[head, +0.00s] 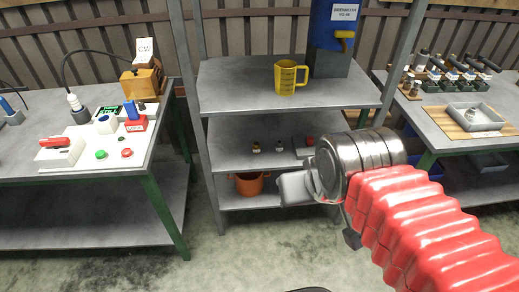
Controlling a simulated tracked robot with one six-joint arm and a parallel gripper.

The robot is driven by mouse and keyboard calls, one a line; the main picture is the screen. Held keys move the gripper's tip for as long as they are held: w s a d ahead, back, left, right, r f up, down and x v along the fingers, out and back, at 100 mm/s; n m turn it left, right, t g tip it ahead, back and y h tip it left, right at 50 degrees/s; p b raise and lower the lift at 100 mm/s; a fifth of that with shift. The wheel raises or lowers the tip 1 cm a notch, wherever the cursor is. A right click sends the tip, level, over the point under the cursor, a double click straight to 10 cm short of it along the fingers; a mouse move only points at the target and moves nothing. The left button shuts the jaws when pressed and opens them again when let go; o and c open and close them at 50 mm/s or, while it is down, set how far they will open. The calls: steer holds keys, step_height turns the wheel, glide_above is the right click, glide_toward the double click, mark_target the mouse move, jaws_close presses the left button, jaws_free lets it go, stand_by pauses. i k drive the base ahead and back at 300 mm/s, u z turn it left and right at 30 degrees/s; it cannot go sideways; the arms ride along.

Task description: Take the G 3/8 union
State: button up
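I cannot tell for sure which part is the G 3/8 union. A small metallic piece (471,115) sits in the grey tray (493,124) on the right bench. Small dark and metal fittings (455,66) stand in a row behind it. Small items (256,147) also sit on the middle shelf, too small to identify. My gripper (292,189) is in front of the shelf unit, left of my arm's metal wrist. Its fingers show only as a pale grey block, so its opening is unclear. No held thing is visible, and my arm hides part of the shelves.
The shelf unit (225,99) stands in the centre with a yellow jug (286,77) and a blue container (327,52) on top. An orange bucket (249,184) is on its low shelf. The left bench (40,116) carries several devices. Floor shows between left bench and shelves.

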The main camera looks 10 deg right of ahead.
mark_target(279, 144)
steer(key=u, duration=0.3)
steer(key=i, duration=1)
steer(key=u, duration=0.05)
